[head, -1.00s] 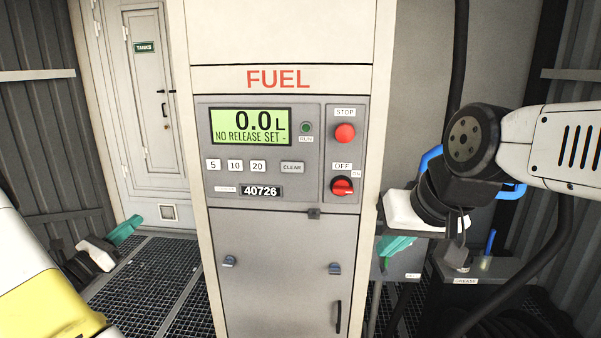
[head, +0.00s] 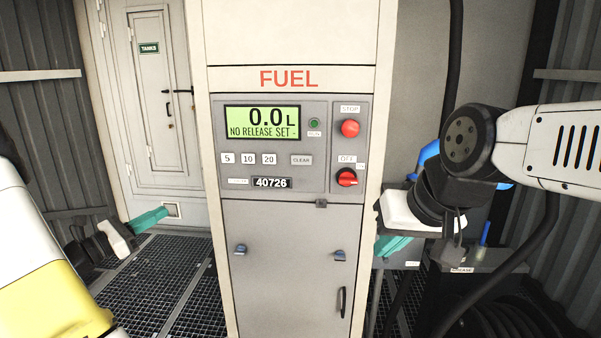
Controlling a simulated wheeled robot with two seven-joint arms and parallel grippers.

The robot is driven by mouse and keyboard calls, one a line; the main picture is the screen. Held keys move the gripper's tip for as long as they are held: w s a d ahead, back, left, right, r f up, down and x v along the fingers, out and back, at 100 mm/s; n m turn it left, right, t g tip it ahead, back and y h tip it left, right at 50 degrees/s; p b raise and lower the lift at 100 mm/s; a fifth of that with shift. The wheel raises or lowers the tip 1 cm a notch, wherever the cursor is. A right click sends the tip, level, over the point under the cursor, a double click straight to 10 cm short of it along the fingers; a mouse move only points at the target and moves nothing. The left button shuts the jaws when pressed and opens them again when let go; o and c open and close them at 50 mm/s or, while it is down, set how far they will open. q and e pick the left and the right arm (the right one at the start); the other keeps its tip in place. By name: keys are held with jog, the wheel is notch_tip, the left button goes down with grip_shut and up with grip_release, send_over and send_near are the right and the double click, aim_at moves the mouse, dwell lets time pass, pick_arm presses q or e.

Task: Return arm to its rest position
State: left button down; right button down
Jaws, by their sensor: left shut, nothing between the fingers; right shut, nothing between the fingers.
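My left gripper (head: 149,220) has teal fingers and a white body. It is at the lower left, over the grated floor, apart from the fuel cabinet. Its fingers are together with nothing between them. My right gripper (head: 392,246) has teal fingers pointing left, just right of the cabinet's edge. Its fingers are shut and partly hidden below its white body. The fuel dispenser cabinet (head: 290,235) stands between the grippers. Its display (head: 262,121) reads 0.0 L and NO RELEASE SET. The red rotary switch (head: 347,177) sits under the OFF label, below the red STOP button (head: 350,128).
A door marked TANKS (head: 150,90) is at the back left. A blue hose or handle (head: 428,154) and a box labelled GREASE (head: 490,258) are behind my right arm. A black hose (head: 456,50) hangs above it. The grated floor (head: 165,275) at left is clear.

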pick_arm(q)
jog(key=s+d+r+m+g, duration=0.2)
jog(key=s+d+m+g, duration=0.15)
jog(key=d, duration=0.35)
jog(key=s+d+r+m+g, duration=0.1)
jog(key=s+d+m+g, duration=0.3)
jog(key=d, duration=0.4)
jog(key=s+d+r+m+g, duration=0.2)
jog(key=d+m+g, duration=0.25)
jog(key=d, duration=0.25)
jog(key=s+d+r+m+t+y, duration=0.1)
jog(key=s+r+m+t+y, duration=0.1)
jog(key=s+m+y, duration=0.8)
jog(key=s+r+m, duration=0.1)
jog(key=s+m, duration=0.3)
jog(key=m, duration=0.1)
jog(key=shift+d+t, duration=0.2)
jog(key=shift+t, duration=0.2)
